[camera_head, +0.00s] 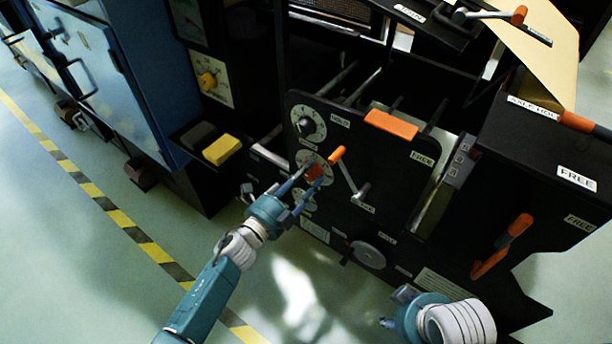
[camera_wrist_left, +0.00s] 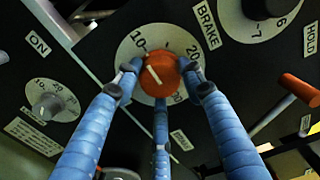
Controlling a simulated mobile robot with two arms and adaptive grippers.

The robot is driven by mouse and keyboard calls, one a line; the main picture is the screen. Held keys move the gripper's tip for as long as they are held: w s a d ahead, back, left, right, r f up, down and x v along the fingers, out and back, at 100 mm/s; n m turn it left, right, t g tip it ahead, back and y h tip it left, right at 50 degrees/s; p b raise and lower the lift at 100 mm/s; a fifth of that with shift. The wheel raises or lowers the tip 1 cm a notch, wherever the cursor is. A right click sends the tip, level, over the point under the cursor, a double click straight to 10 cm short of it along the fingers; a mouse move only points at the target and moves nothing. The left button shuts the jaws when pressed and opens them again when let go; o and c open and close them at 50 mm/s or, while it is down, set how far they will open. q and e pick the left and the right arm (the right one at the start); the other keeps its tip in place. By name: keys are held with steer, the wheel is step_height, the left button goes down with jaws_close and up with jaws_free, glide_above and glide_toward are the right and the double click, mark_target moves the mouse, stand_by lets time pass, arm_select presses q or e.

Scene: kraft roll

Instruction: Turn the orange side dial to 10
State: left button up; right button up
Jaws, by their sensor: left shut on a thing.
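The orange side dial (camera_head: 315,172) sits on a white numbered plate on the black machine panel. In the left wrist view the dial (camera_wrist_left: 161,74) has a white line that slants up and left, roughly toward the 10 mark; a 20 shows at its upper right. My left gripper (camera_head: 312,180) is shut on the dial, its blue fingers around the knob, which it also shows in the left wrist view (camera_wrist_left: 162,84). The lower part of the scale is partly hidden by the fingers. My right gripper (camera_head: 396,308) is low at the bottom right, apart from the machine; its fingers barely show.
Another dial (camera_head: 309,126) is above on the same panel, and an orange-handled crank (camera_head: 345,172) stands close to the right of my left fingers. A small grey knob (camera_wrist_left: 48,104) is left of the dial. A yellow block (camera_head: 222,149) lies on a ledge. Floor below is open.

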arm_select(q)
steer(key=shift+f, duration=0.1)
steer(key=o, duration=1.2)
steer(key=shift+c, duration=0.2)
steer(key=v, duration=1.2)
